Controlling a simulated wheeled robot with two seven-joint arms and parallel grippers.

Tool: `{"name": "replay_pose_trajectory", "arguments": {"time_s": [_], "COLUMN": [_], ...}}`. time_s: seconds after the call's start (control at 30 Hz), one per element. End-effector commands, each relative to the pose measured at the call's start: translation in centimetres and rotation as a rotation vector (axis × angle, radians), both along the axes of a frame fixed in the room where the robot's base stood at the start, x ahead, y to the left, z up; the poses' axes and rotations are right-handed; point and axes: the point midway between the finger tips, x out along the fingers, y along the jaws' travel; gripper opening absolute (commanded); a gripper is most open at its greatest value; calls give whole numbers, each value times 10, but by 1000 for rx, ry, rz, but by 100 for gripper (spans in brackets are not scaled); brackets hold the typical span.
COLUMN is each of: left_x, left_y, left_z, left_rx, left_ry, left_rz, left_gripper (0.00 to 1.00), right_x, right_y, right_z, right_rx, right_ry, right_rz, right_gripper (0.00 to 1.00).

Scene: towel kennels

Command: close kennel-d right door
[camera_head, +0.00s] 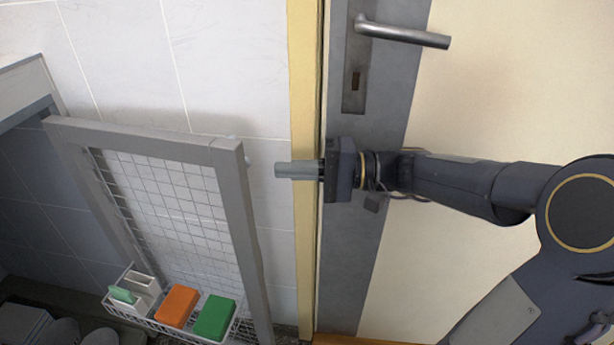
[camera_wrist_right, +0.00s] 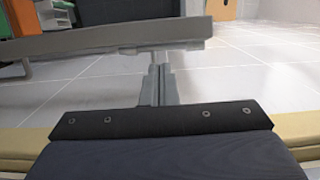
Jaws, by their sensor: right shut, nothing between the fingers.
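The kennel door (camera_head: 241,215) is a grey frame with wire mesh, and it stands swung out from the kennel opening at the left in the head view. I take it for the right door of kennel-d; no label shows. Its grey frame also crosses the upper part of the right wrist view (camera_wrist_right: 110,44). My right gripper (camera_head: 278,170) is shut and empty, just right of the door's free edge in the head view, with a small gap between them there. In the wrist view its fingers (camera_wrist_right: 160,68) point at the frame; contact cannot be told. My left gripper is out of view.
A wire basket (camera_head: 240,333) on the door holds an orange box (camera_head: 177,306), a green box (camera_head: 214,318) and a white holder (camera_head: 141,290). A room door with a metal handle (camera_head: 405,33) is behind my right arm.

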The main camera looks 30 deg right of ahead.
Motion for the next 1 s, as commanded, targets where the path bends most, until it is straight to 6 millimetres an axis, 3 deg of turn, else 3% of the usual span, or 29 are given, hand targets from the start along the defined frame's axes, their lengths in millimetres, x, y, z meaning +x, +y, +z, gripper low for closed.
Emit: {"name": "replay_pose_trajectory", "arguments": {"time_s": [0.1,0.33,1.0], "left_x": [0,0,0], "left_y": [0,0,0], "left_z": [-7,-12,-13], "left_rx": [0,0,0], "left_ry": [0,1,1], "left_rz": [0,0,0], "left_gripper": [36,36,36], "right_x": [9,21,24], "right_y": [21,44,50], "right_z": [-2,-1,-1], "right_rx": [0,0,-1], "right_ry": [-1,1,0], "right_rz": [5,2,-7], "right_gripper": [0,0,0]}}
